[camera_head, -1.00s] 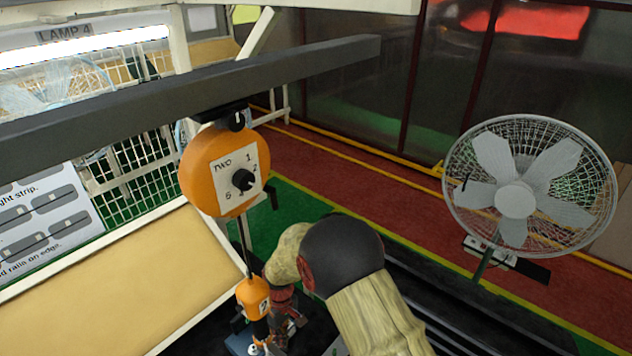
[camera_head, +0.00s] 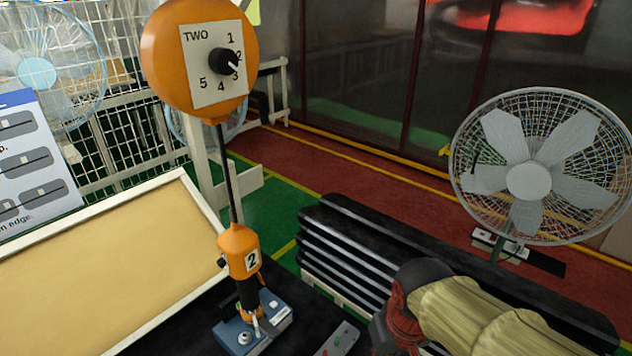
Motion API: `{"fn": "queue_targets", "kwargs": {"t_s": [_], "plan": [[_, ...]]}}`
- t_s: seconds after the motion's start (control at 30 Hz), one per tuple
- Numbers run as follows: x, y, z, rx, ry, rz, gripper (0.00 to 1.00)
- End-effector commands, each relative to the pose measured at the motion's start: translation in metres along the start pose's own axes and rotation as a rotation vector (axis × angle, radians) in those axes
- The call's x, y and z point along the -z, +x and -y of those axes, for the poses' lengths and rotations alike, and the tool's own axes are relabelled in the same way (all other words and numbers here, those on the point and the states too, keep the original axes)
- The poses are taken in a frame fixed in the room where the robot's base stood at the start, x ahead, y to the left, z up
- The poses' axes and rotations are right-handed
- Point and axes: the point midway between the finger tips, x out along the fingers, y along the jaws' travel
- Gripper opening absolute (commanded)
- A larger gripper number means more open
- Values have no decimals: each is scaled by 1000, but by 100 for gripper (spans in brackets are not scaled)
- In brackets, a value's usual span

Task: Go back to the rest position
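My arm, in a yellowish padded sleeve with a dark joint and a red ring, reaches in at the lower right of the head view. Its dark end runs to the bottom edge, and my gripper does not show. An orange tool (camera_head: 239,252) marked 2 hangs upright on a dark cord below a round orange balancer (camera_head: 165,55) marked TWO, which has a dial numbered 1 to 5. The tool's lower end is at a blue-grey block (camera_head: 279,322), apart from my arm. I cannot tell whether it touches the block.
A stack of black strips (camera_head: 380,245) lies behind my arm. A framed tan board (camera_head: 95,265) is at the left, with a printed sheet (camera_head: 35,160) above it. A fan (camera_head: 530,180) stands at the right. Red and green floor lies beyond.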

Motion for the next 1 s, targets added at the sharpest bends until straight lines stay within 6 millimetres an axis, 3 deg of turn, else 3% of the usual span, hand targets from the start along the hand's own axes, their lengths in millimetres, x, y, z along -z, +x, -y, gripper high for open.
{"fn": "queue_targets", "kwargs": {"t_s": [0.1, 0.3, 0.57, 1.0], "plan": [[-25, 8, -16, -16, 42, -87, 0], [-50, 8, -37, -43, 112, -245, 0], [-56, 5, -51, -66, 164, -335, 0], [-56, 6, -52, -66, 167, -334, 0]]}}
